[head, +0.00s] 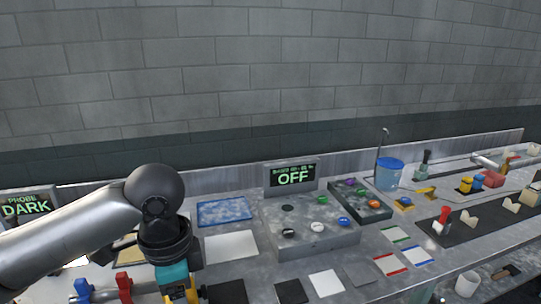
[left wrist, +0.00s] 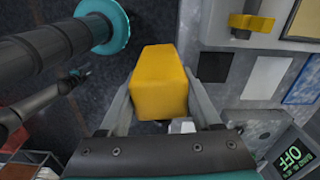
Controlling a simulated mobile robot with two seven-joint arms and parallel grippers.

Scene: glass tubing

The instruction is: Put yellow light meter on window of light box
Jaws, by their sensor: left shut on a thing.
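My left gripper (left wrist: 160,100) is shut on the yellow light meter (left wrist: 160,82), a blocky yellow piece between its two fingers. In the head view the left gripper (head: 180,293) is at the bottom edge, with a bit of yellow between dark parts, largely cut off. I cannot tell for certain which thing is the light box. A pale bright patch shows at the left in the head view, partly hidden behind my arm, beside a display reading PROBE DARK (head: 27,208). My right gripper is in neither view.
A grey box with coloured knobs (head: 312,238) stands below a display reading OFF (head: 292,176). A blue tray (head: 225,212) and a white sheet (head: 230,246) lie right of my arm. A yellow handle (left wrist: 250,23) is near the held meter. Red and blue clamps (head: 124,283) stand lower left.

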